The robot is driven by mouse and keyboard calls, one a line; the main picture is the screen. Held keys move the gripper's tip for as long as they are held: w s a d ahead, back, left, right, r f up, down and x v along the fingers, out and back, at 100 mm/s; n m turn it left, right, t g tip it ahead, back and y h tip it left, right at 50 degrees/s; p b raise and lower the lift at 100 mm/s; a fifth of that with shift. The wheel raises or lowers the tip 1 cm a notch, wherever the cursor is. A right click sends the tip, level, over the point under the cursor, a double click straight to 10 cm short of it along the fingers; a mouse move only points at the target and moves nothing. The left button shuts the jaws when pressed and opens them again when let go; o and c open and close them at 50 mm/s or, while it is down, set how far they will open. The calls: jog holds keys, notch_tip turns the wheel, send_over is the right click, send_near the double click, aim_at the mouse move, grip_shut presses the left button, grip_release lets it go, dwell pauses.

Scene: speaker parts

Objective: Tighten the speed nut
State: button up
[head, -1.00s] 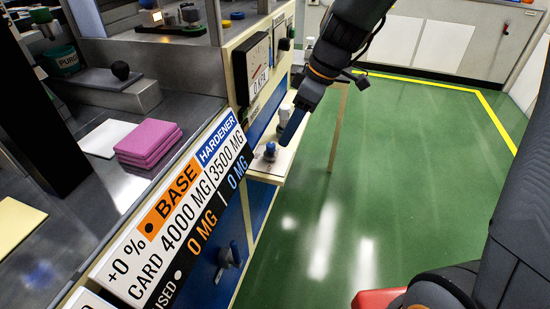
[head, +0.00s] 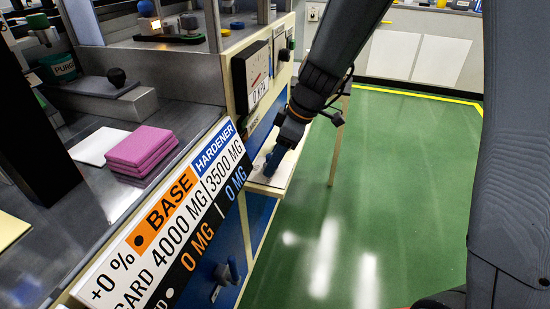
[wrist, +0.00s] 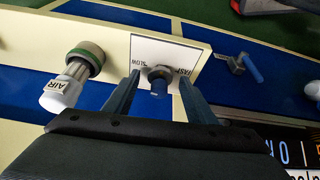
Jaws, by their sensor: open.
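My gripper (wrist: 160,88) is open, with one finger on each side of the nut. Gaps show between the nut and both fingers, and I cannot tell whether the nut reaches fully between the tips. In the head view my gripper (head: 274,158) is at the side panel below the gauge, and it hides most or all of the nut.
A white AIR fitting (wrist: 62,94) with a green-ringed collar stands left of the nut in the wrist view. A blue-handled valve (wrist: 252,68) is to its right. In the head view the gauge (head: 252,78) is above my gripper. Green floor (head: 390,190) is clear at right.

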jog(key=c, duration=1.1)
jog(key=shift+o, duration=0.2)
jog(key=m+t, duration=0.1)
jog(key=m, duration=0.2)
jog(key=shift+s+a, duration=0.1)
jog(key=shift+s, duration=0.05)
jog(key=m, duration=0.1)
jog(key=m+h, duration=0.1)
jog(key=shift+s+a+r+m+t, duration=0.1)
jog(key=shift+s+m+t, duration=0.05)
jog(key=shift+m+t, duration=0.2)
jog(key=m+p, duration=0.2)
jog(key=p, duration=0.1)
jog(key=m+t+h+p, duration=0.1)
jog(key=m+p, duration=0.1)
jog(key=shift+s+a+r+p, duration=0.1)
jog(key=shift+s+a+p, duration=0.05)
jog(key=shift+p, duration=0.25)
jog(key=m+h+p, duration=0.1)
jog(key=m+p, duration=0.1)
jog(key=p, duration=0.3)
jog(key=shift+a, duration=0.1)
jog(key=shift+m+t+p, duration=0.35)
jog(key=shift+m+p, duration=0.1)
jog(key=shift+p, duration=1.3)
